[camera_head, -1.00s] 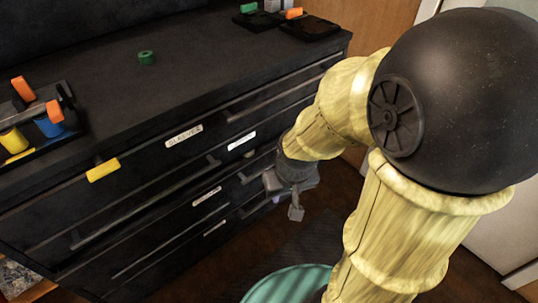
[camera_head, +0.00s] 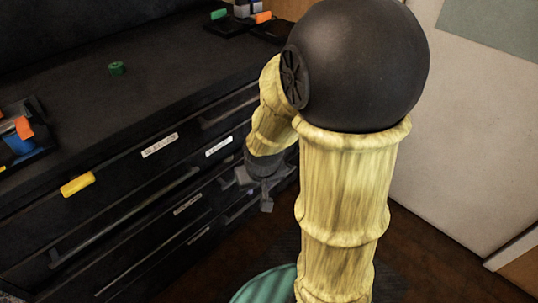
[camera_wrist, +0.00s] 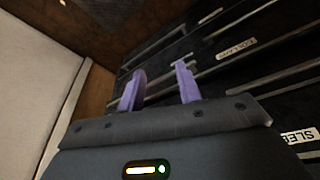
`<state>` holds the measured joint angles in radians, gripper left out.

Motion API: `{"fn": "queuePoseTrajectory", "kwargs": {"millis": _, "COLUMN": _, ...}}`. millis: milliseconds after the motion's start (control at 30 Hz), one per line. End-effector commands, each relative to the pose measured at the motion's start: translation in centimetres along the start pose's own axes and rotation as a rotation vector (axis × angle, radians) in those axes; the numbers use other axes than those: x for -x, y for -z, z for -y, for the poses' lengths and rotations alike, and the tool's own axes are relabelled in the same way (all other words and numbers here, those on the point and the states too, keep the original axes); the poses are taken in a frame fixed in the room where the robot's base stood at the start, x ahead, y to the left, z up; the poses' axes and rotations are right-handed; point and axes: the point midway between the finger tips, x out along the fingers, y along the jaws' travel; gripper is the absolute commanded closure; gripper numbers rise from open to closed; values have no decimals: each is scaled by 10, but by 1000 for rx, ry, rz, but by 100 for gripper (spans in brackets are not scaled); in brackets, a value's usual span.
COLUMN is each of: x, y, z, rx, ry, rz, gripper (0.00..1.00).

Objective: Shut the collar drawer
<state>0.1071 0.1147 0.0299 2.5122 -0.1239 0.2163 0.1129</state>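The collar drawer appears to be the one whose label (camera_wrist: 237,49) shows in the wrist view, upside down and seemingly reading "COLLARS". In the head view a small white label (camera_head: 219,146), too small to read, sits on the dark cabinet front beside my arm. How far the drawer stands out is hard to tell. My gripper (camera_head: 266,192) hangs at the right part of the cabinet front, partly dark against it. In the wrist view its two purple fingers (camera_wrist: 159,82) are apart with nothing between them, pointing toward the drawer fronts and bar handles. I cannot tell whether they touch.
The dark cabinet (camera_head: 150,95) carries a green ring (camera_head: 117,68) and trays of coloured parts. A "SLEEVES" label (camera_head: 160,145) and a yellow piece (camera_head: 77,184) are on its front. A pale door (camera_head: 460,150) stands at the right. Brown floor (camera_head: 430,265) is open there.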

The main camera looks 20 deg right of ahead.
Motion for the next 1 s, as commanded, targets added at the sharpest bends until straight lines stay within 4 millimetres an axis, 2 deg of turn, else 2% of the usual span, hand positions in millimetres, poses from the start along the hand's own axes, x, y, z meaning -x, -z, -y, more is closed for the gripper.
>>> {"fn": "queuePoseTrajectory", "kwargs": {"millis": 33, "x": -14, "y": 11, "z": -13, "rx": -32, "ry": -10, "rz": -17, "gripper": 65}}
{"fn": "queuePoseTrajectory", "kwargs": {"millis": 200, "x": -62, "y": 49, "z": -52, "rx": -135, "ry": 4, "rz": -113, "gripper": 65}}
{"fn": "queuePoseTrajectory", "kwargs": {"millis": 433, "x": -126, "y": 80, "z": -97, "rx": -301, "ry": 132, "rz": -240, "gripper": 65}}
{"fn": "queuePoseTrajectory", "kwargs": {"millis": 700, "x": -187, "y": 86, "z": -136, "rx": -551, "ry": 413, "rz": -380, "gripper": 65}}
{"fn": "queuePoseTrajectory", "kwargs": {"millis": 900, "x": -212, "y": 74, "z": -159, "rx": -770, "ry": 691, "rz": -483, "gripper": 65}}
{"fn": "queuePoseTrajectory", "kwargs": {"millis": 1000, "x": -217, "y": 63, "z": -170, "rx": -880, "ry": 849, "rz": -537, "gripper": 65}}
